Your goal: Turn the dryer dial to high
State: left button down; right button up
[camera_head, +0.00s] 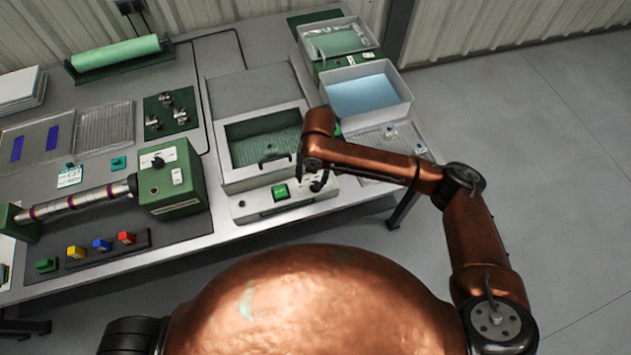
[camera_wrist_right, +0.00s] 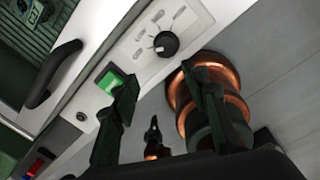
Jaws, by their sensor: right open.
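The dryer (camera_head: 235,185) is a pale box with a window lid, a dark handle and a white front panel. In the right wrist view its dial (camera_wrist_right: 165,44) is a round black knob with a white pointer, set among printed marks on the panel; I cannot read which mark it points to. My left gripper is out of view.
A green lit switch (camera_wrist_right: 110,80) sits on the panel beside the dial. The dryer's lid handle (camera_wrist_right: 52,75) juts out nearby. A white tub of blue liquid (camera_head: 367,92) stands behind right. A green motor box (camera_head: 170,180) stands left. The floor at right is clear.

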aim_at(316, 184)
jog(key=shift+w+d+r+n+h, duration=0.5)
jog(key=shift+w+d+r+n, duration=0.1)
jog(key=shift+w+r, duration=0.15)
jog(key=shift+w+f, duration=0.1)
jog(key=shift+f, duration=0.05)
notch_tip(316, 184, down, 7)
jog(key=shift+f+b, duration=0.2)
jog(key=shift+b, duration=0.25)
jog(key=shift+c, duration=0.3)
